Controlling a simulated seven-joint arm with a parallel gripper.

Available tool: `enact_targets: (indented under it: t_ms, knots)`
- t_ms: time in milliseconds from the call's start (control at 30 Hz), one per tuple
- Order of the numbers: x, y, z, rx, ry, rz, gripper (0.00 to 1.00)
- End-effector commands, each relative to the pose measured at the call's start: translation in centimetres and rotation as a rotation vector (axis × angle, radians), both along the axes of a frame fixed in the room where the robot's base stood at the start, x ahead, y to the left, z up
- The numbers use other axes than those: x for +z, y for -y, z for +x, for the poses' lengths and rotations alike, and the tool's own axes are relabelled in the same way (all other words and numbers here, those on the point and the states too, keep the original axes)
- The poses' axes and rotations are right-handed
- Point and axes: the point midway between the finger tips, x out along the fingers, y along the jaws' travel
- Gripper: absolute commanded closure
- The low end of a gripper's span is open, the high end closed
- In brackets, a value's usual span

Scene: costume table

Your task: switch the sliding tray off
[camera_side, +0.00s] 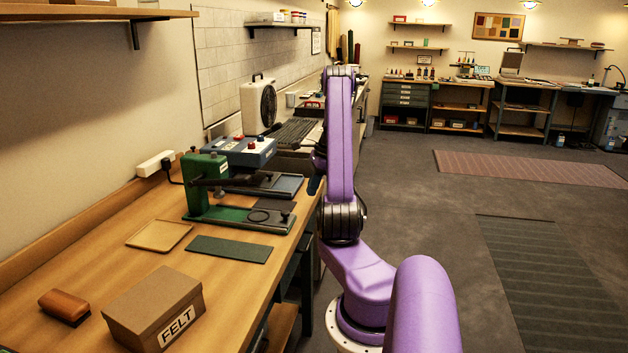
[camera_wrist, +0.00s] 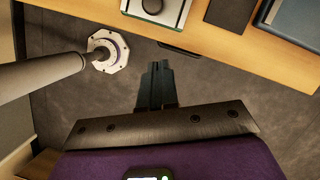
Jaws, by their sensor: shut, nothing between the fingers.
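A green press (camera_side: 212,185) stands on the wooden table in the side view. A flat tray (camera_side: 250,216) with a ring mark and a dark knob at its end lies at its foot, toward the table's front edge. A tray with a round knob also shows at the top of the wrist view (camera_wrist: 168,14), cut off by the frame. Its switch state cannot be told. My gripper (camera_wrist: 158,66) is shut and empty in the wrist view, over the floor and apart from the table edge. In the side view my arm hides it.
A green mat (camera_side: 230,249), a shallow tan tray (camera_side: 158,235), a FELT box (camera_side: 153,307) and a brown block (camera_side: 64,306) lie nearer on the table (camera_side: 95,251).

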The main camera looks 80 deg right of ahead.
Motion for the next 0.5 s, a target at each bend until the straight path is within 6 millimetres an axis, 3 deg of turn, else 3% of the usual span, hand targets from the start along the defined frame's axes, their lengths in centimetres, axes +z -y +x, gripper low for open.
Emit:
enact_targets:
  t_ms: [267, 500]
  knots:
    - [-5.0, -0.9, 1.4, 0.001, -0.002, 0.006, 1.0]
    - [-5.3, -2.1, 4.2, 0.003, 0.0, -0.001, 1.0]
